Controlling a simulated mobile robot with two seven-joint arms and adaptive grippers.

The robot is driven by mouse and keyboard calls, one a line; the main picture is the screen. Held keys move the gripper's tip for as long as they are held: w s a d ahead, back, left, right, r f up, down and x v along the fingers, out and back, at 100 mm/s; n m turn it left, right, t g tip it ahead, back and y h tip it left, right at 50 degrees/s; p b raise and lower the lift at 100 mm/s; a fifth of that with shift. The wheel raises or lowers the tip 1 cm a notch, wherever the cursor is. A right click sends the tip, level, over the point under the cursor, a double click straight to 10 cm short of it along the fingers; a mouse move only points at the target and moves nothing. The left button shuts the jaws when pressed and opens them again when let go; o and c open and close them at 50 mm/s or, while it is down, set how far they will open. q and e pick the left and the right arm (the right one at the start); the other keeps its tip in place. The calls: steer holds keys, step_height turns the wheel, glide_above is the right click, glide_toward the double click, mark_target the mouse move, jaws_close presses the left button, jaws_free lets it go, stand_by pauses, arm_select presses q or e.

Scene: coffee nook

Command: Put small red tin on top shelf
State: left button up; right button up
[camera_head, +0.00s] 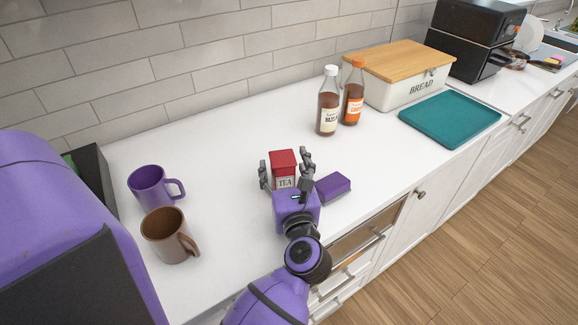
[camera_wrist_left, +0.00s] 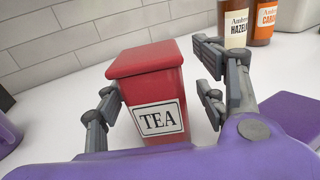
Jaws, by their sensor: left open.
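The small red tin (camera_head: 283,160) has a white TEA label and stands upright on the white counter. My left gripper (camera_head: 285,168) is open, with one finger on each side of the tin. In the left wrist view the tin (camera_wrist_left: 150,85) stands between the two open fingers (camera_wrist_left: 160,105), with a visible gap at the right finger. The left finger is close to the tin's side; I cannot tell whether it touches. No shelf can be made out for certain in these views. My right gripper is not in view.
Purple (camera_head: 150,187) and brown (camera_head: 166,236) mugs stand left. Two syrup bottles (camera_head: 328,105) (camera_head: 353,98), a bread box (camera_head: 394,88) and a teal tray (camera_head: 450,118) are farther right. The counter behind the tin is clear.

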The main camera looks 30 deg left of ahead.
arm_select(q)
steer(key=shift+s, duration=0.3)
steer(key=shift+s+d+r, duration=0.1)
steer(key=shift+s, duration=0.2)
steer(key=shift+c, duration=0.7)
steer(key=c, duration=0.3)
steer(key=shift+w, duration=0.15)
steer(key=c, duration=1)
steer(key=shift+c, duration=0.2)
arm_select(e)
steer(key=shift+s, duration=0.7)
